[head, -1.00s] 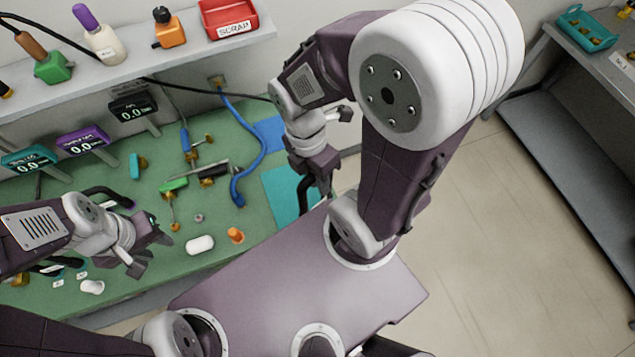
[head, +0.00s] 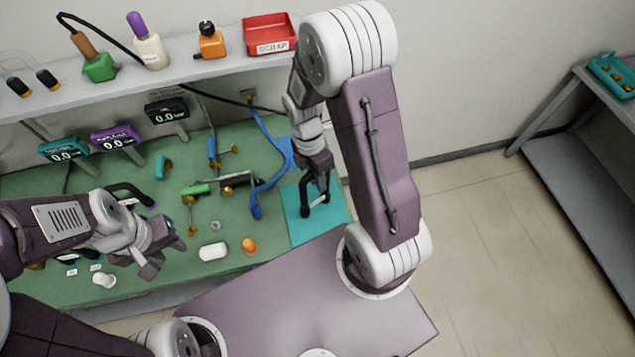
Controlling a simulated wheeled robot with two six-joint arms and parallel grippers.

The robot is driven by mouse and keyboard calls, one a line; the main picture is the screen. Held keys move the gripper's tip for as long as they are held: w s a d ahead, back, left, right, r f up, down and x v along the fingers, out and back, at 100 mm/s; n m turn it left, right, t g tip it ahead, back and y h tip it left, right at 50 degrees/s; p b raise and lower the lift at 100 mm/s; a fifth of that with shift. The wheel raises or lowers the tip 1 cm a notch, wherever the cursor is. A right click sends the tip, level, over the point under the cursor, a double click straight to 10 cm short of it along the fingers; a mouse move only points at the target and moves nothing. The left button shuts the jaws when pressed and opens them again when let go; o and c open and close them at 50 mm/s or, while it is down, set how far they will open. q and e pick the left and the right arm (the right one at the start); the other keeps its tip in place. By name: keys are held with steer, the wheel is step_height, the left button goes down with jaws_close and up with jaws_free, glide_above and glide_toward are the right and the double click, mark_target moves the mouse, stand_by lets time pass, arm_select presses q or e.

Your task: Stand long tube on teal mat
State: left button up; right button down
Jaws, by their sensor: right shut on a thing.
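The teal mat (head: 330,226) lies at the right front of the green bench. My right gripper (head: 322,188) is over the mat, fingers pointing down, and is shut on a dark, slim thing (head: 305,198) that looks like the long tube. Its lower end is at or just above the mat; I cannot tell whether it touches. The gripper hides part of it. My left gripper (head: 166,260) is open and empty above the left front of the bench.
A white capsule-like piece (head: 213,251) and an orange piece (head: 249,246) lie left of the mat. A blue cable (head: 262,190) curls behind them.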

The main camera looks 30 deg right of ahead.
step_height(320, 180, down, 3)
steer(key=shift+r, duration=0.15)
steer(key=c, duration=1.5)
jaws_free()
steer(key=shift+o, duration=1)
steer(key=shift+w, duration=0.1)
